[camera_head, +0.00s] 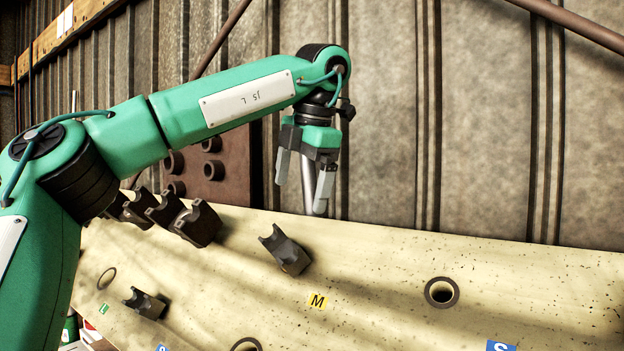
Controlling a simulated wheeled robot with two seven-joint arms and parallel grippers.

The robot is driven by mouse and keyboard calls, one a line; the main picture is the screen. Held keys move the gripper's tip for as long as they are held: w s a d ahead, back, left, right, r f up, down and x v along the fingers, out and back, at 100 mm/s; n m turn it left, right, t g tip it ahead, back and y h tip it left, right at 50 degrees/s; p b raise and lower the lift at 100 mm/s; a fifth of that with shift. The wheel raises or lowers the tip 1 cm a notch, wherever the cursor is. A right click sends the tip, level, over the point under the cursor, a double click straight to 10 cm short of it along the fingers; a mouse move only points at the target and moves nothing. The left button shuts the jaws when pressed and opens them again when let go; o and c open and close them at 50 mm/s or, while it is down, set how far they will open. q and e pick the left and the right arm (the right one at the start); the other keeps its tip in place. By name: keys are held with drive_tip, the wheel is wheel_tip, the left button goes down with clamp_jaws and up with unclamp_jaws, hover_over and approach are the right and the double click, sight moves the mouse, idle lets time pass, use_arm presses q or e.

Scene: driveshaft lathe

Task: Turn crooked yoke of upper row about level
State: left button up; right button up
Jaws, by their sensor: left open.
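Several dark U-shaped yokes sit along the upper edge of a cream board (380,250). One group is at the left, including the yoke (197,223) nearest the middle, which opens upward. Apart from them, to the right, is a yoke (287,252) that looks turned at an angle, unlike its neighbours; it appears to be the crooked one. My left gripper (301,196) points down above and slightly right of this yoke. My right gripper does not show.
A lower yoke (146,303) sits near a ring (107,278). A dark ringed hole (442,292) is at the right, with a yellow M label (317,301) left of it. A brown plate with pegs (228,185) stands behind my arm. The board's right side is free of yokes.

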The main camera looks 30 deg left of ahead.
use_arm(q)
approach(286, 254)
drive_tip(key=x, duration=0.3)
drive_tip(key=shift+w+a+f, duration=0.1)
drive_tip(key=shift+w, duration=0.1)
drive_tip(key=shift+p+x, duration=0.35)
drive_tip(key=shift+x, duration=0.85)
drive_tip(key=shift+s+a+f+p, duration=0.1)
drive_tip(key=shift+a+f+p, duration=0.05)
drive_tip(key=shift+f+p, duration=0.15)
drive_tip(key=shift+a+f, duration=0.1)
drive_tip(key=shift+f, duration=0.35)
drive_tip(key=shift+a+f, duration=0.1)
drive_tip(key=shift+f, duration=0.5)
drive_tip(key=c, duration=1.4)
drive_tip(key=o, duration=0.7)
drive_tip(key=shift+r, duration=0.1)
drive_tip(key=c, duration=1.2)
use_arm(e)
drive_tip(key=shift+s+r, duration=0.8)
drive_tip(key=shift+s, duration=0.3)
